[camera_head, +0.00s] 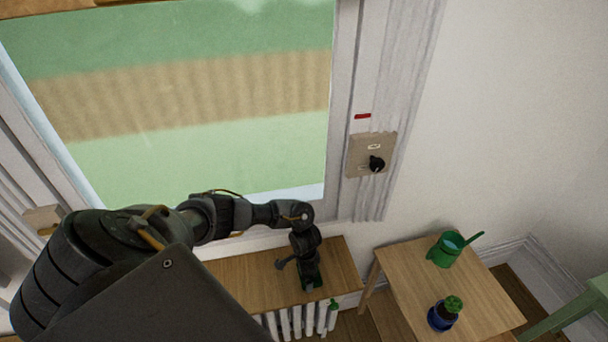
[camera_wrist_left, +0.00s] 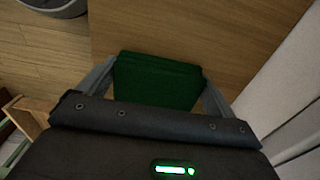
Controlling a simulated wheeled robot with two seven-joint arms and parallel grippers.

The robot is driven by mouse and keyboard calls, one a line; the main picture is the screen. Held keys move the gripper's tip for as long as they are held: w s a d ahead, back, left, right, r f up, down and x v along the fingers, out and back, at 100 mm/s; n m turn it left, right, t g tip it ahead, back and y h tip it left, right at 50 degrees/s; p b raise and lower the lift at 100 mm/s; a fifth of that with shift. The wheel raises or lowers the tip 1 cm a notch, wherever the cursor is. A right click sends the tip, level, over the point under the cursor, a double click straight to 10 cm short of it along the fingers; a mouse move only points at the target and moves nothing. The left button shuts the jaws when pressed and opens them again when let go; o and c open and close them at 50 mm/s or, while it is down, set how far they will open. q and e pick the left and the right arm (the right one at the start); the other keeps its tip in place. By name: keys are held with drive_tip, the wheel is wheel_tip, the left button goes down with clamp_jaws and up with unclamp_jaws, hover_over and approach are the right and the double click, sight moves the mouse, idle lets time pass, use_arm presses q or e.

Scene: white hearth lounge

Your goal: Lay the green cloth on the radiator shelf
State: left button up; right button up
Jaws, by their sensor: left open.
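The green cloth (camera_wrist_left: 158,80) is a folded dark green block in the left wrist view. It appears to lie flat on the wooden radiator shelf (camera_wrist_left: 205,30). My left gripper (camera_wrist_left: 158,82) is open, with one finger at each side of the cloth; I cannot tell whether they touch it. In the head view my left gripper (camera_head: 310,280) points down over the right part of the shelf (camera_head: 240,283), and a little of the cloth shows dark green below it. My gripper body hides the near part of the cloth. My right gripper is not in view.
A white radiator (camera_head: 296,320) with a green valve knob (camera_head: 333,306) stands under the shelf. To the right, a small wooden table (camera_head: 405,275) holds a green watering can (camera_head: 445,250) and a potted cactus (camera_head: 441,317). A window rises behind. The shelf left of my gripper looks clear.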

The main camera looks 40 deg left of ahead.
use_arm(q)
drive_tip(key=shift+w+r+p, duration=0.2)
drive_tip(key=shift+r+p, duration=0.35)
drive_tip(key=shift+r, duration=1)
wheel_tip(320, 180, up, 9)
drive_tip(key=p, duration=0.2)
drive_tip(key=shift+s+d, duration=0.1)
drive_tip(key=shift+s, duration=0.05)
